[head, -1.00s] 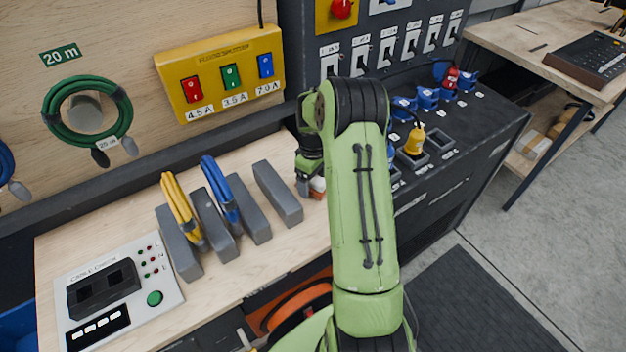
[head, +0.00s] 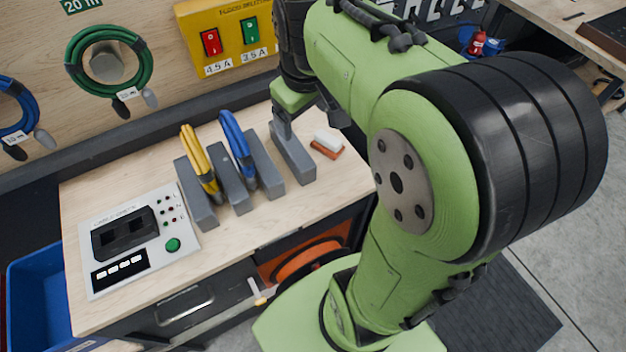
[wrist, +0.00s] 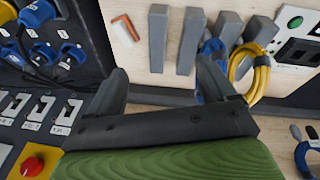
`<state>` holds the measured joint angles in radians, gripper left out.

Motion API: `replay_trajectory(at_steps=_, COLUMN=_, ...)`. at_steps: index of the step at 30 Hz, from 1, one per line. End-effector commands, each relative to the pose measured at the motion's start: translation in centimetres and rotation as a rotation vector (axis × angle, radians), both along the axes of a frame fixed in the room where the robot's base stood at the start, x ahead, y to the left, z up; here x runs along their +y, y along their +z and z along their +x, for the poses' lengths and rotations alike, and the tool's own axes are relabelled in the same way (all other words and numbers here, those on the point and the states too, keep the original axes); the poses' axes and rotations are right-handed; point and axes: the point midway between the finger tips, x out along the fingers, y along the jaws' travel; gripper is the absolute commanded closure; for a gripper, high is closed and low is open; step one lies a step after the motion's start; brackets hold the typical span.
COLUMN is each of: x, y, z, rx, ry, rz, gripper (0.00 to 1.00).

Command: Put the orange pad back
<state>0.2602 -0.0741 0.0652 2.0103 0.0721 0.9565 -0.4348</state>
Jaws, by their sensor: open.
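The orange pad (head: 326,150) is a small block with a white upper part. It lies on the wooden bench, just right of the rightmost grey divider. The pad also shows in the wrist view (wrist: 126,28), beyond my left-hand finger and apart from it. My gripper (head: 284,122) is over the rightmost grey divider (head: 293,155), left of the pad, and partly hidden by my arm in the head view. In the wrist view my gripper (wrist: 162,76) has its two fingers spread wide, with nothing between the tips.
Grey dividers stand on the bench (head: 240,235); a yellow cable (head: 200,165) and a blue cable (head: 238,150) hang in them. A cable tester (head: 135,240) is at the left. The yellow switch box (head: 225,35) is on the wall. Bare bench lies in front of the dividers.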

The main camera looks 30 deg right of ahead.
Motion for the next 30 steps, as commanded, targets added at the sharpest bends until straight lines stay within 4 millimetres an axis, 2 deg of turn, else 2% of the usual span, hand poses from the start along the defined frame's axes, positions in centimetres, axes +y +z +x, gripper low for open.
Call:
replay_trajectory(at_steps=1, x=1.6, y=0.9, z=-2.1, rx=-0.044, ry=-0.012, rz=0.005, gripper=0.16)
replay_trajectory(at_steps=3, x=3.2, y=1.6, z=-4.9, rx=-0.098, ry=-0.043, rz=0.023, gripper=0.16)
replay_trajectory(at_steps=6, x=5.3, y=1.6, z=-8.9, rx=-0.169, ry=-0.08, rz=0.063, gripper=0.16)
replay_trajectory(at_steps=9, x=6.5, y=1.0, z=-12.0, rx=-0.226, ry=-0.113, rz=0.108, gripper=0.16)
replay_trajectory(at_steps=12, x=7.2, y=0.3, z=-13.7, rx=-0.257, ry=-0.132, rz=0.142, gripper=0.16)
replay_trajectory(at_steps=16, x=7.4, y=0.0, z=-14.4, rx=-0.266, ry=-0.142, rz=0.156, gripper=0.16)
replay_trajectory(at_steps=30, x=7.4, y=0.0, z=-14.3, rx=-0.265, ry=-0.142, rz=0.153, gripper=0.16)
